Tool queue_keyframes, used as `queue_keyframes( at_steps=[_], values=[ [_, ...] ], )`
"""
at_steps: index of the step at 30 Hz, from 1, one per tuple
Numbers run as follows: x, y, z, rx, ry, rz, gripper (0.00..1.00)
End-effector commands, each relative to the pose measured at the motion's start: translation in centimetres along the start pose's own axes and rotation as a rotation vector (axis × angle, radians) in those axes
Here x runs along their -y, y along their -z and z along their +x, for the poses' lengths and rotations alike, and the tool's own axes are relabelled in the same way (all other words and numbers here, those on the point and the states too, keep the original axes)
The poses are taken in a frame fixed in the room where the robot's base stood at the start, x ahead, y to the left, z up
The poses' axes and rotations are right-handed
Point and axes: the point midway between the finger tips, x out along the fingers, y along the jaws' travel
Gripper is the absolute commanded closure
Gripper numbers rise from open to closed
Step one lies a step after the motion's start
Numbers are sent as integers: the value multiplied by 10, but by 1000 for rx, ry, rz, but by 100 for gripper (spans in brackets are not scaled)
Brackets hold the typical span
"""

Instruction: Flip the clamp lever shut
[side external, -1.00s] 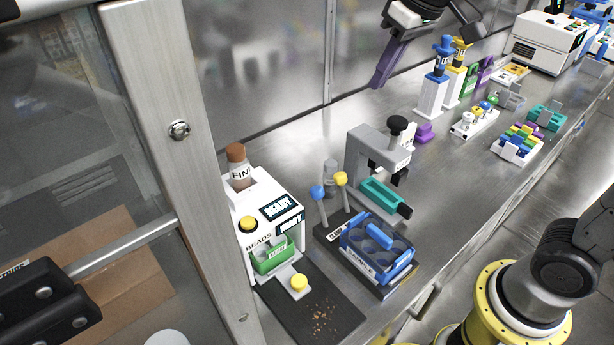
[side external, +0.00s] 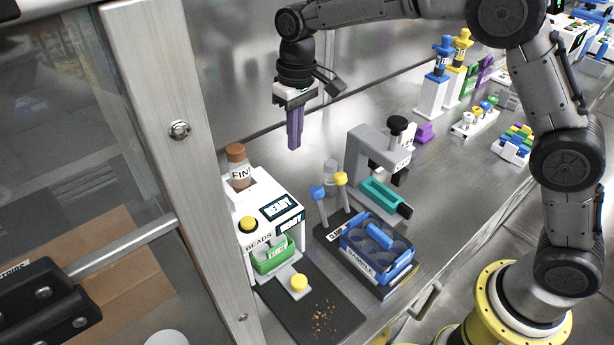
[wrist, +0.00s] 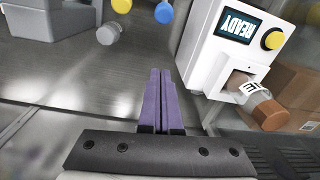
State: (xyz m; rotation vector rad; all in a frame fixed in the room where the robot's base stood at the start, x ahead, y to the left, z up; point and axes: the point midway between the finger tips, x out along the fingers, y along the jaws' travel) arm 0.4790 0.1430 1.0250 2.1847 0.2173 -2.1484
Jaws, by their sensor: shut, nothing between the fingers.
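My gripper (side external: 294,144) has purple fingers, shut and empty, pointing down above the bench behind the white bead dispenser. In the wrist view its fingertips (wrist: 158,72) are together. Two upright levers stand behind the blue sample rack (side external: 352,262): one with a blue ball (side external: 318,192), one with a yellow ball (side external: 341,179). I cannot tell which is the clamp lever. In the wrist view the blue ball (wrist: 164,12) and yellow ball (wrist: 121,5) lie beyond my fingertips, apart from them. A grey C-shaped frame (side external: 367,137) with a black knob (side external: 398,124) stands to their right.
The white dispenser (side external: 262,208) with a brown-capped bottle (side external: 237,165) stands close to my gripper; it shows at right in the wrist view (wrist: 212,50). A clear cylinder (side external: 331,172) stands behind the levers. A metal post (side external: 165,150) is at left. Bare bench lies below my gripper.

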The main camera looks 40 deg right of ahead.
Motion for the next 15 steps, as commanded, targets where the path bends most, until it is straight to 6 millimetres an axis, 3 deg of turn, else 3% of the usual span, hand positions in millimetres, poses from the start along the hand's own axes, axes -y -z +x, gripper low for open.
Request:
queue_keyframes(
  at_steps=[8,15],
  values=[
    [0,-1,5,2,0,1,100],
    [-1,-1,40,4,-1,1,100]
  ],
)
